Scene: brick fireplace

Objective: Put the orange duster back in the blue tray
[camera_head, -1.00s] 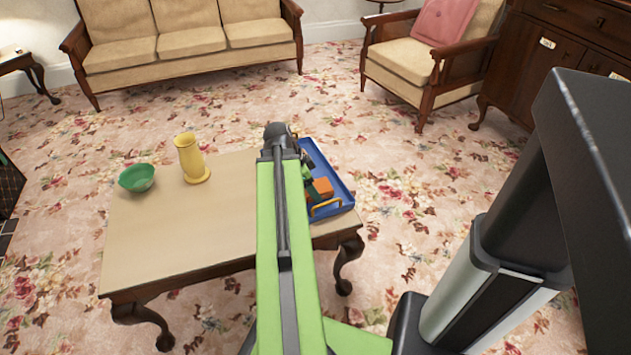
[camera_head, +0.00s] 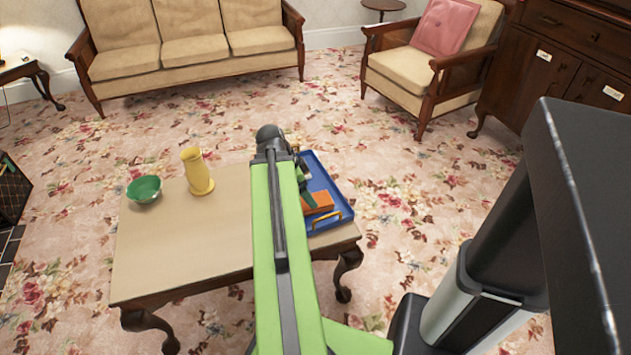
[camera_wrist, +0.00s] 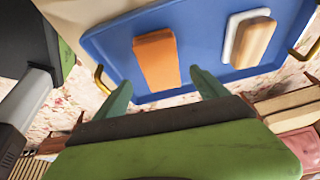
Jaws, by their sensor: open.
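The orange duster (camera_wrist: 156,60) lies flat in the blue tray (camera_wrist: 108,45), near its middle-left in the wrist view. It also shows in the head view (camera_head: 318,202), at the tray's (camera_head: 331,222) near end. My gripper (camera_wrist: 161,88) is open, its two green fingers apart and empty. The fingertips show below the duster in the wrist view, on either side of its lower end, with no visible contact. In the head view my gripper (camera_head: 305,182) is partly hidden behind my arm, over the tray. The tray sits on the table's right end.
A wooden-backed white brush (camera_wrist: 250,40) lies in the tray beside the duster. The tray has yellow handles (camera_wrist: 101,80). A green bowl (camera_head: 144,190) and a yellow vase (camera_head: 196,171) stand on the left of the table (camera_head: 190,243). The table's middle is clear.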

